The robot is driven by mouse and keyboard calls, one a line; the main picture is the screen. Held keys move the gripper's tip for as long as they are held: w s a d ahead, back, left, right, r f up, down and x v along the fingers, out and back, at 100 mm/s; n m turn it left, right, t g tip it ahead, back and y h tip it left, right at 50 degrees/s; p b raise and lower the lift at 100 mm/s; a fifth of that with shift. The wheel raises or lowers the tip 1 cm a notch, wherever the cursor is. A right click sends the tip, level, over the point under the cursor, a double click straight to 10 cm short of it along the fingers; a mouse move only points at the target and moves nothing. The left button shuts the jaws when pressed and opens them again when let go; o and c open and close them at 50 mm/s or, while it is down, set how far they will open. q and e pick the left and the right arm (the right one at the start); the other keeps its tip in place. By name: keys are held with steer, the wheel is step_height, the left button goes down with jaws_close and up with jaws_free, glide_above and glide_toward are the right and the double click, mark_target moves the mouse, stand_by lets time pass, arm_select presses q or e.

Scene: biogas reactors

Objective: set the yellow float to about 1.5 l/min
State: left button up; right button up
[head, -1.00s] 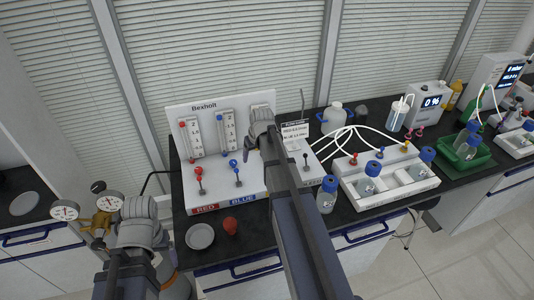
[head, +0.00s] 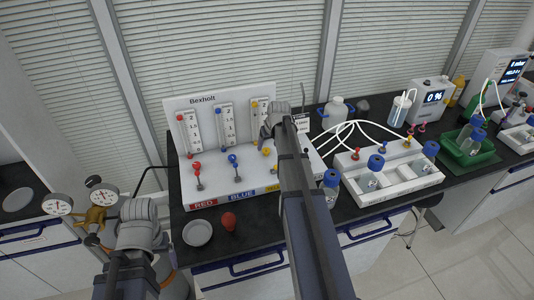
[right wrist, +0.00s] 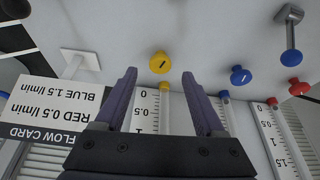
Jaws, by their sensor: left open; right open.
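The white Bexholt panel (head: 177,101) carries red, blue and yellow flowmeters. The yellow flowmeter (head: 262,104) is partly hidden by my right arm in the head view. In the right wrist view, its scale (right wrist: 147,118) appears upside down, with 0 uppermost. A yellow piece (right wrist: 163,86) sits at the tube's 0 end; I cannot tell whether it is the float. The yellow knob (right wrist: 160,63) lies just beyond that end. My right gripper (right wrist: 160,75) is open and empty, its fingers either side of the yellow scale, apart from the knob. My left gripper's jaws are not visible.
The red knob (right wrist: 299,87) and blue knob (right wrist: 241,75) are to the right in the wrist view. A flow card (right wrist: 45,105) reads RED 0.5 and BLUE 1.5 l/min. A white bottle rack (head: 390,190) stands right. Gauges (head: 58,204) stand left.

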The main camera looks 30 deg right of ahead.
mark_target(266, 150)
steer(key=b+x, duration=0.2)
steer(key=x, duration=0.1)
steer(key=shift+w+f, duration=0.15)
steer(key=shift+f, duration=0.15)
steer(key=shift+r, duration=0.1)
jaws_close()
stand_by(0.3)
